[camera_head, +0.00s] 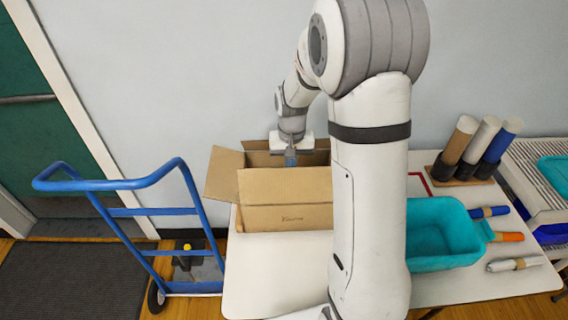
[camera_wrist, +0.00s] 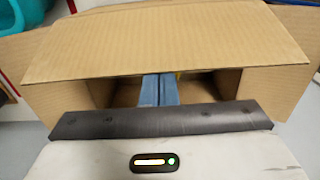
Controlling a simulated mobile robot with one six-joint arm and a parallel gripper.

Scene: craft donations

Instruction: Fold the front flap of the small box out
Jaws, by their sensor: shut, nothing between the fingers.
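The small box (camera_head: 290,218) is an open brown cardboard box with faint writing on its front wall. Its front flap (camera_head: 284,186) stands up from the front fold and appears to lean inward; in the wrist view the flap (camera_wrist: 165,42) covers part of the opening. My gripper (camera_head: 290,160) is shut and empty, pointing down into the box just behind the flap. In the wrist view my blue fingers (camera_wrist: 160,90) run under the flap's free edge, so their tips are hidden. I cannot tell whether they touch the flap.
The left side flap (camera_head: 225,173) is spread outward. A blue hand truck (camera_head: 150,210) stands left. Table in front of the box is clear.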

